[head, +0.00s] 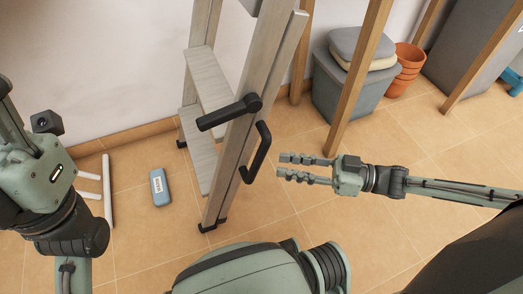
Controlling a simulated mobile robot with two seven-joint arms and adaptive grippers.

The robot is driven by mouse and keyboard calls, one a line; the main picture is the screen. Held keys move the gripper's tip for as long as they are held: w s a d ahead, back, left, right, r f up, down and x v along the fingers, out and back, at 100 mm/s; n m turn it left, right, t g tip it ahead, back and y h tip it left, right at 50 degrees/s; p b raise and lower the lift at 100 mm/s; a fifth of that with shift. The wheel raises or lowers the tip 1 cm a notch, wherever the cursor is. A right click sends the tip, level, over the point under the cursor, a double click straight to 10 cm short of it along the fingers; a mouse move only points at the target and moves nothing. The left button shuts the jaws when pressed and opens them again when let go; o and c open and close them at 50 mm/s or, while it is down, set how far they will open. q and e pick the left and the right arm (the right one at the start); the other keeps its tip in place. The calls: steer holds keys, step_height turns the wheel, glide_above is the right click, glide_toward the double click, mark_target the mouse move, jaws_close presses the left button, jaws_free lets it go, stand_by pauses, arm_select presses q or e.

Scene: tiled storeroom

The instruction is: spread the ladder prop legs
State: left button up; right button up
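A grey wooden stepladder (229,155) stands near the wall, its legs close together, with black feet on the tiles. A black grip (229,112) sticks out to the left from its near rail. A black bracket-shaped handle (261,153) is on the right side of that rail. My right gripper (282,168) is to the right of the handle, fingers pointing left at it, with a gap between the fingers and nothing held.
A blue box-like object (160,187) lies on the floor left of the ladder. Wooden legs (354,85), a grey lidded bin (342,92) and stacked terracotta pots (405,68) stand at the right back.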

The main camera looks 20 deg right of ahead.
mark_target(257, 161)
steer(key=b+x, duration=0.1)
steer(key=x, duration=0.6)
steer(key=shift+w+a+r, duration=0.1)
steer(key=shift+a, duration=0.3)
steer(key=shift+c, duration=0.2)
jaws_close()
